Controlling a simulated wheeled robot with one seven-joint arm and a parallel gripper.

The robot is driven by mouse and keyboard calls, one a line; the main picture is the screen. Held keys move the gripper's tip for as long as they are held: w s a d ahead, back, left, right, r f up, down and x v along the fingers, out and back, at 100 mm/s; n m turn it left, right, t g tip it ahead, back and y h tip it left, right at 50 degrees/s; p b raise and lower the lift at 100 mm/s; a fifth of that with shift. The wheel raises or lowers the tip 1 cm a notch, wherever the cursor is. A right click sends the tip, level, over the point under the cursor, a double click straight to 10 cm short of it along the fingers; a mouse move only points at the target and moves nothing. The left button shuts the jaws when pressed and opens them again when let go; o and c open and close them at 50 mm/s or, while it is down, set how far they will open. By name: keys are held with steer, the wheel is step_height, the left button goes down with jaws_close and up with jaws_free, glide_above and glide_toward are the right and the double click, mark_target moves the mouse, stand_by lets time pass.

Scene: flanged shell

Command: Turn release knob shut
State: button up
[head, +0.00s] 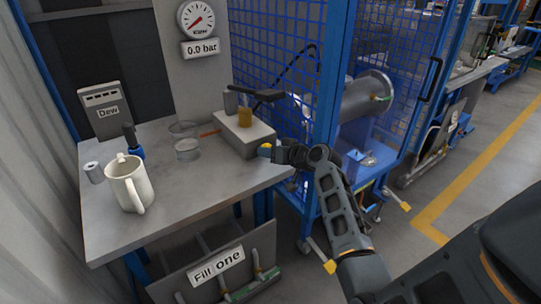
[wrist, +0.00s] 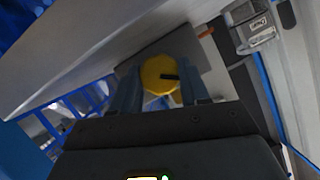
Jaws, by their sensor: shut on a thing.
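The release knob (head: 264,149) is a small yellow knob at the front right side of a grey block (head: 238,136) on the bench. In the wrist view its round yellow face (wrist: 158,72) has a dark mark pointing to the right. My gripper (head: 272,152) reaches in from the right and is shut on the knob. In the wrist view one finger lies on each side of it. The fingers partly hide the knob's sides.
A gauge (head: 197,20) above reads 0.0 bar. Blue mesh fencing (head: 277,60) rises close behind my gripper.

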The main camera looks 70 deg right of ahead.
steer(key=shift+f+m+y+b, duration=0.1)
steer(key=shift+m+y+b, duration=0.2)
steer(key=shift+m, duration=0.3)
steer(key=shift+t, duration=0.3)
steer(key=o, duration=1.1)
steer(key=shift+c, duration=0.2)
